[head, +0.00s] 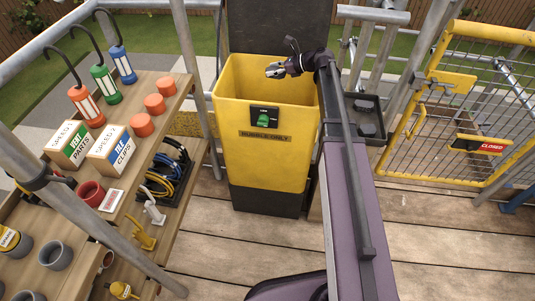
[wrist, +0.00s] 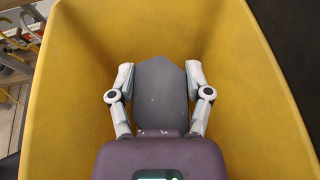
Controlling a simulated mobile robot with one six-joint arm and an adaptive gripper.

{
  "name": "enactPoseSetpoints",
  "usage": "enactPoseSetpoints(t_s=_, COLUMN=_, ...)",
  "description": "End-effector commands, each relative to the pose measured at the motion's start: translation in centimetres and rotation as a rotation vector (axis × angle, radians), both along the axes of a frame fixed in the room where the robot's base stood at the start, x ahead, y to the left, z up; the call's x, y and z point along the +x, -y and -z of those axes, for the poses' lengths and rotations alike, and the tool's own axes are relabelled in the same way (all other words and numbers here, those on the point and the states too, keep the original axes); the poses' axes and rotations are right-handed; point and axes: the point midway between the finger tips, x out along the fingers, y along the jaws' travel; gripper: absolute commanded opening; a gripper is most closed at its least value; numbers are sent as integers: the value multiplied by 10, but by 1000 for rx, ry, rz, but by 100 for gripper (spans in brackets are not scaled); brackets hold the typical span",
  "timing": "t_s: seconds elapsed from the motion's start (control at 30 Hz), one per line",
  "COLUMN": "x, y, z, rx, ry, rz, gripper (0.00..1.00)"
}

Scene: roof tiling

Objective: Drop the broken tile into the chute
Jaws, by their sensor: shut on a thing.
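The chute is a tall yellow bin marked "RUBBLE ONLY" (head: 243,165), open at the top, on a dark base. In the wrist view its yellow inner walls (wrist: 242,75) surround my gripper. A dark grey tile (wrist: 161,88) sits between the two fingers of my gripper (wrist: 161,85), which are shut on it. Its far edge is angled at the corners; its near end is hidden behind the gripper body. In the head view my gripper (head: 275,70) is over the chute's mouth, and the tile is hard to make out there.
Wooden shelves (head: 150,100) with lanterns, boxes and pots stand at left. A yellow mesh gate (head: 470,110) with a "CLOSED" sign is at right. A black tray (head: 366,115) is fixed beside the chute. Scaffold poles (head: 195,80) stand close by. Deck boards (head: 440,245) are clear at lower right.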

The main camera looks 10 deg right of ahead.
Motion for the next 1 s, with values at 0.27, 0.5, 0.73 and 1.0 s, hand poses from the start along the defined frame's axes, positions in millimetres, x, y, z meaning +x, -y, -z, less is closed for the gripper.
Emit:
enactPoseSetpoints(t_s=0.27, x=0, y=0, z=6, rx=0, ry=0, rz=0, gripper=8)
enactPoseSetpoints(t_s=0.5, x=0, y=0, z=5, rx=0, ry=0, rz=0, gripper=67)
enactPoseSetpoints(t_s=0.73, x=0, y=1, z=5, rx=0, ry=0, rz=1, gripper=100)
enactPoseSetpoints(t_s=1.0, x=0, y=1, z=6, rx=0, ry=0, rz=1, gripper=100)
